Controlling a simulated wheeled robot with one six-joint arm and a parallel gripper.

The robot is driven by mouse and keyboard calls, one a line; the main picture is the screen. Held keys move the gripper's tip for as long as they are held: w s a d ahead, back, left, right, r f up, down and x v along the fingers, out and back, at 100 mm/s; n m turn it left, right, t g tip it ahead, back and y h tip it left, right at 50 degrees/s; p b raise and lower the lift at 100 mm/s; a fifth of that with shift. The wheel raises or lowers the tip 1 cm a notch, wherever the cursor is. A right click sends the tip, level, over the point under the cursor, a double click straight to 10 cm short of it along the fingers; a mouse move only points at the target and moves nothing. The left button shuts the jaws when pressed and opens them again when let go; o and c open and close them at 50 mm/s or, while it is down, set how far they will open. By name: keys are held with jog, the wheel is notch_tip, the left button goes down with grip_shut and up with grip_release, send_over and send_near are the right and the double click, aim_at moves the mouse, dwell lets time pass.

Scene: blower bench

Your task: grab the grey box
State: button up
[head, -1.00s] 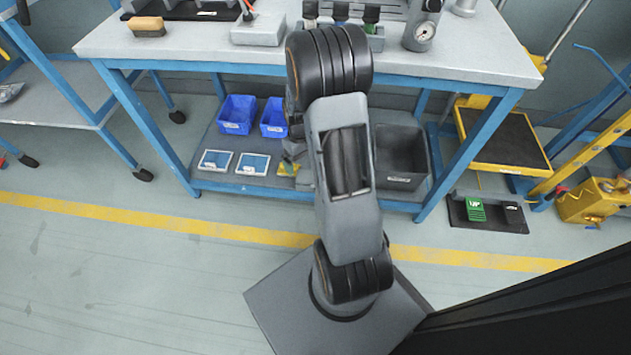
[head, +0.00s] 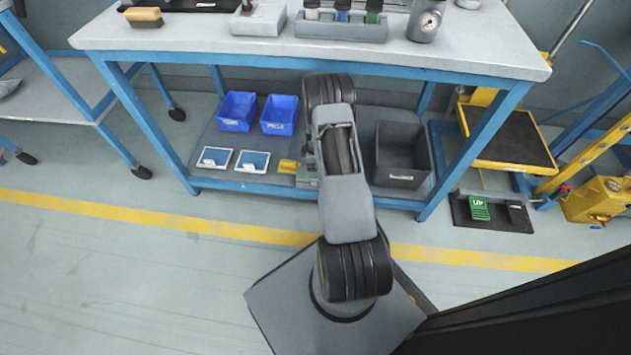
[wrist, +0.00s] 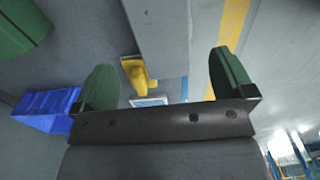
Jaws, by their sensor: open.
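A dark grey open box (head: 404,158) stands on the bench's lower shelf, right of my arm in the head view; it looks empty. My gripper (wrist: 162,62) is open, with its two green fingers wide apart and nothing gripped between them. In the head view my arm hides most of the gripper. A light grey, box-like surface (wrist: 163,35) lies ahead of the fingers in the wrist view, beside a yellow piece (wrist: 137,74). The yellow piece also shows in the head view (head: 288,166), next to a small grey part (head: 307,177) that I cannot identify.
Two blue bins (head: 279,115) and two flat blue-white trays (head: 253,161) sit on the shelf left of my arm. The bench top (head: 200,38) overhangs the shelf. A blue leg (head: 475,145) stands right of the dark box. The floor in front is clear.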

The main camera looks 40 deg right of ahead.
jog(key=shift+s+f+b, duration=0.15)
jog(key=shift+f+b, duration=1.55)
jog(key=shift+f, duration=1.85)
jog(key=c, duration=1.3)
jog(key=shift+r, duration=0.1)
jog(key=shift+c, duration=0.7)
jog(key=shift+r, duration=0.1)
